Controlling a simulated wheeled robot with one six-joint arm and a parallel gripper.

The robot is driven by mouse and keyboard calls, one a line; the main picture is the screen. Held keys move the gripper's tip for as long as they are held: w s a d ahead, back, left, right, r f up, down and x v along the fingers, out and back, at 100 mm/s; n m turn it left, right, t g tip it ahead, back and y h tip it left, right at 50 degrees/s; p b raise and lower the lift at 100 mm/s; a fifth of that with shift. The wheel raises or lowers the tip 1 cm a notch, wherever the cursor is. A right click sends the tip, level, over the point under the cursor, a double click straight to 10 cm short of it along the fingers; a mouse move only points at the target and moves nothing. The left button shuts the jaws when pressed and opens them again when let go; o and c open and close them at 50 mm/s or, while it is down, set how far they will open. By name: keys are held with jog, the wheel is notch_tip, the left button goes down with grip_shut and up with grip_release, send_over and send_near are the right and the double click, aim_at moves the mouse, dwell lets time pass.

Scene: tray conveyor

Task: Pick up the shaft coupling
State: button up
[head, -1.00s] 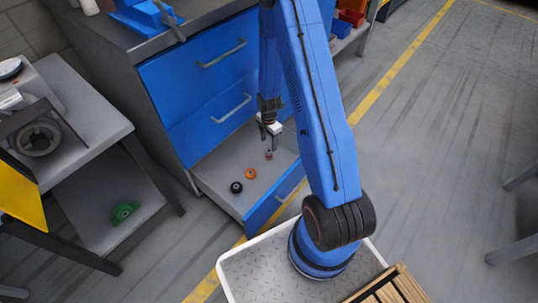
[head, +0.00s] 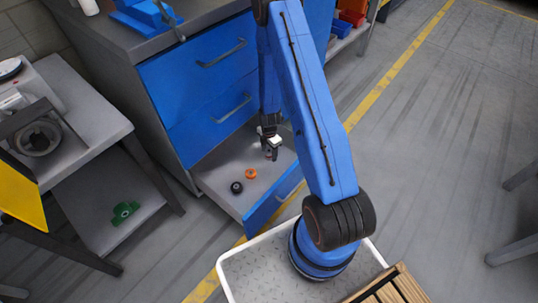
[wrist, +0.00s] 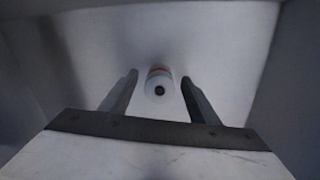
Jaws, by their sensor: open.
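My gripper (head: 270,152) is open and reaches down into the pulled-out bottom drawer (head: 215,178). In the wrist view, a small pale cylinder with a reddish band and a dark hole in its end, which looks like the shaft coupling (wrist: 159,82), is on the drawer floor. It shows between the two jaws in that view, with a gap on each side. I cannot tell how far below the fingertips it is. In the head view my gripper mostly hides it.
The drawer walls surround my gripper, and the blue cabinet (head: 190,75) rises behind. A green part (head: 124,212) lies on the left bench's lower shelf.

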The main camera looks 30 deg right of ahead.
jog(key=c, duration=1.3)
